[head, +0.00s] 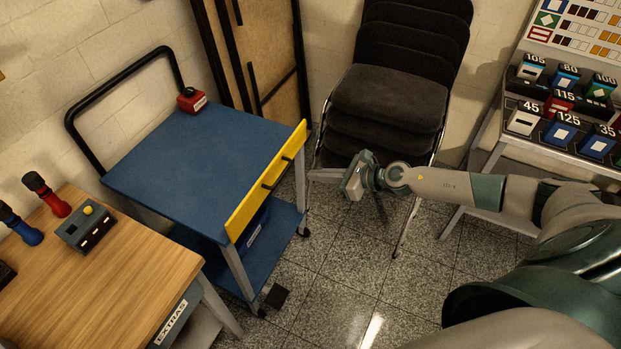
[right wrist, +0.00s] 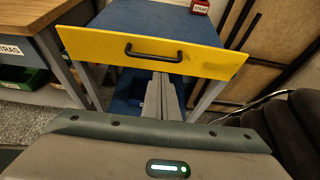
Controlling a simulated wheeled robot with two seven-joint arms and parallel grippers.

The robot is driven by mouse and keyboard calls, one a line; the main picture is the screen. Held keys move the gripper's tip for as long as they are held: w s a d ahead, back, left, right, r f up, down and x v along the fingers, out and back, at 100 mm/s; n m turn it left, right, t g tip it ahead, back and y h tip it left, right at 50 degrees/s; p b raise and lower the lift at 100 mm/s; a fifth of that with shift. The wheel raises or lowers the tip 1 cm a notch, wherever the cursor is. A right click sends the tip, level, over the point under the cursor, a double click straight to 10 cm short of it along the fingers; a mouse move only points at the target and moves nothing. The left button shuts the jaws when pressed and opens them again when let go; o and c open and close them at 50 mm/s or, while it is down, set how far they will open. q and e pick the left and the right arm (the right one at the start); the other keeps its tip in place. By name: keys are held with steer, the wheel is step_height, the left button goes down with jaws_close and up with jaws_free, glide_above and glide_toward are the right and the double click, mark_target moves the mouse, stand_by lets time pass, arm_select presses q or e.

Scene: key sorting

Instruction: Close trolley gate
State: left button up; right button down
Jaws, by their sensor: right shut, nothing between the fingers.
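The trolley (head: 190,165) has a blue top, a lower blue shelf and a black push rail. Its yellow gate (head: 245,212) runs along the trolley's right edge and carries a black bar handle (head: 275,175). In the right wrist view the gate (right wrist: 210,62) spans the trolley's near side, with the handle (right wrist: 153,52) near its middle. I cannot tell whether it is latched. My right gripper (head: 318,175) is shut and empty, to the right of the gate. In the right wrist view its fingers (right wrist: 161,85) point toward the gate, just below the handle. My left gripper is out of view.
A red box (head: 192,100) sits on the trolley's back corner. Stacked dark chairs (head: 390,95) stand behind my right gripper. A wooden table (head: 120,290) is at left, and a bench with numbered boxes (head: 560,130) at right. The tiled floor (head: 340,270) before the gate is mostly clear.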

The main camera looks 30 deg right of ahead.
steer(key=shift+s+d+r, duration=0.25)
steer(key=shift+s+r, duration=0.1)
steer(key=shift+r, duration=0.25)
steer(key=shift+f, duration=0.15)
